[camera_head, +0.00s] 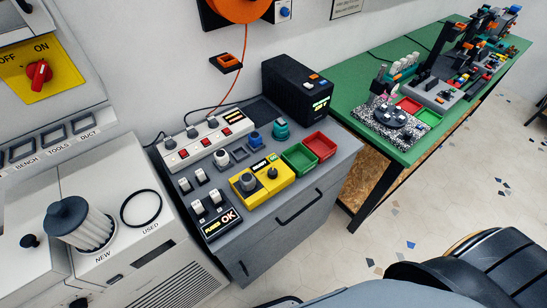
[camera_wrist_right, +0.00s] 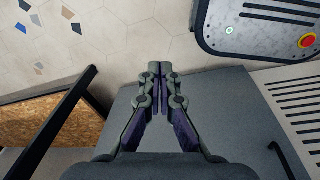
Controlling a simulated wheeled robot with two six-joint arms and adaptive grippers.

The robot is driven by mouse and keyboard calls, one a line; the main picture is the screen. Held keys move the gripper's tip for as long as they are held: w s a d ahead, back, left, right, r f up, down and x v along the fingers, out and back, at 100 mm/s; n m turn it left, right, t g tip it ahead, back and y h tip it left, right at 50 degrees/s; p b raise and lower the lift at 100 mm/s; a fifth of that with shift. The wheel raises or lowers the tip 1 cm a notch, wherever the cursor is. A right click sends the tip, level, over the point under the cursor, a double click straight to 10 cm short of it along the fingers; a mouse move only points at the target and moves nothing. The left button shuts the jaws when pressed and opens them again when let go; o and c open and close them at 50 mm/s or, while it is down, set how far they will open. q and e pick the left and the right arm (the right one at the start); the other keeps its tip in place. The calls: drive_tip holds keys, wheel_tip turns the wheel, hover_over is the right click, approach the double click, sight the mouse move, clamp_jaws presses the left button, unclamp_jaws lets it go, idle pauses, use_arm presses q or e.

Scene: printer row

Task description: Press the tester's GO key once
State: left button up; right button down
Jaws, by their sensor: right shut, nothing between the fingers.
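A dark panel lettered "FUSES" with a lit "OK" (camera_head: 219,220) lies at the front left of a grey cabinet top in the head view. A yellow box (camera_head: 262,187) with two dark round knobs and a small display stands to its right. No GO lettering is legible, so I cannot tell which device bears that key. My right gripper (camera_wrist_right: 162,70) is shut and empty in the right wrist view, in front of the cabinet's plain grey face (camera_wrist_right: 212,95). It touches no key there. Neither gripper shows in the head view.
Green (camera_head: 298,158) and red (camera_head: 320,146) trays and a white switch strip (camera_head: 208,142) share the cabinet top. A black box (camera_head: 298,88) stands behind. A white machine (camera_head: 140,245) with a filter is left, a green workbench (camera_head: 352,92) right. Terrazzo floor (camera_wrist_right: 70,50) is open.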

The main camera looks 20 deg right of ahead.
drive_tip(key=w+a+r+m+t+p, duration=0.1)
drive_tip(key=w+r+p, duration=0.1)
drive_tip(key=w+r, duration=0.65)
drive_tip(key=w+a+r+t+p, duration=0.1)
drive_tip(key=w+r, duration=0.4)
drive_tip(key=w, duration=0.6)
drive_tip(key=w+a+r+p, duration=0.1)
drive_tip(key=w+r, duration=0.3)
drive_tip(key=r, duration=0.5)
drive_tip(key=w+a+r+t+y+p, duration=0.1)
drive_tip(key=w+r, duration=0.3)
drive_tip(key=r, duration=0.5)
drive_tip(key=w+a+r+y+p, duration=0.1)
drive_tip(key=w+r, duration=0.3)
drive_tip(key=r, duration=0.4)
drive_tip(key=shift+w+a+r+t+p, duration=0.1)
drive_tip(key=shift+a+r+t+p, duration=0.2)
drive_tip(key=shift+a+r+t, duration=0.15)
drive_tip(key=w+a+r+m+t+y+p, duration=0.1)
drive_tip(key=w+a+r+m+t+y, duration=0.2)
drive_tip(key=w+r, duration=1.1)
drive_tip(key=shift+a, duration=0.95)
drive_tip(key=shift+f, duration=0.2)
